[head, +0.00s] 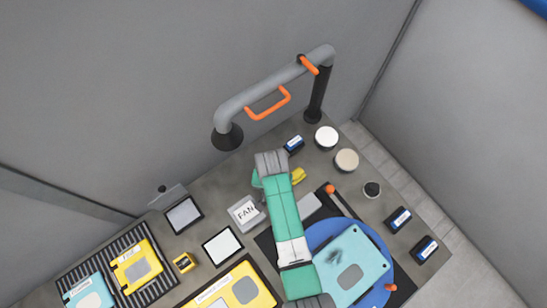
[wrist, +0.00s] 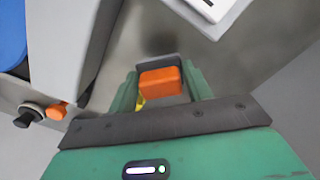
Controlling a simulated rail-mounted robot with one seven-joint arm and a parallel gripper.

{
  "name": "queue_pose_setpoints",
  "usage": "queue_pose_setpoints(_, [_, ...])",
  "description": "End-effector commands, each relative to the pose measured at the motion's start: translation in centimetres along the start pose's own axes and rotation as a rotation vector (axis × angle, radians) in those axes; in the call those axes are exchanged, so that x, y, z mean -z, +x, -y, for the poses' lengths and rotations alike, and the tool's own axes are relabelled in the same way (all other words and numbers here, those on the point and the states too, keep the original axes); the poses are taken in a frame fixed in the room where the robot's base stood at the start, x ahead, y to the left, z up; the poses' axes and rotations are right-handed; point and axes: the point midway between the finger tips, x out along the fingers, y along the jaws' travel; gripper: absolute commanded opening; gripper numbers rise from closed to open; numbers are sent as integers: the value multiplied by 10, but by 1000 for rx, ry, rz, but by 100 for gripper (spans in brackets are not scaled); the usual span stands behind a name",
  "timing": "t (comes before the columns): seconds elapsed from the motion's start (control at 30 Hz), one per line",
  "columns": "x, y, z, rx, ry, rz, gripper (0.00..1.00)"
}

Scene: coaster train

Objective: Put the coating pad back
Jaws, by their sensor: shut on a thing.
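My gripper (wrist: 160,92) is shut on an orange block with a dark grey plate behind it, which I take to be the coating pad (wrist: 160,82). The pad sits between the two green fingers, above the grey bench top. In the head view my arm covers the pad and most of the gripper. A small yellow piece (head: 298,176) shows beside the arm's end; a bit of yellow also shows by the left finger in the wrist view (wrist: 140,103). I cannot tell what it is.
The FAN box (head: 245,212) stands left of my arm. The blue round plate (head: 386,282), bearing a light-blue panel (head: 352,264), is at the right. A grey pipe frame (head: 275,85) with orange handles stands at the back.

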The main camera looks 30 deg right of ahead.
Motion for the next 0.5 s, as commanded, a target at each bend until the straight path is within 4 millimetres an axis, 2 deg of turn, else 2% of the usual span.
queue_pose_setpoints(0.07, [0, 2, 0, 0, 0, -1, 28])
queue_pose_setpoints(0.2, [0, 28, 0, -1, 0, 1, 28])
queue_pose_setpoints(0.3, [1, 39, 0, 0, -1, -1, 28])
queue_pose_setpoints(0.5, [1, 41, 0, 0, 0, -2, 28])
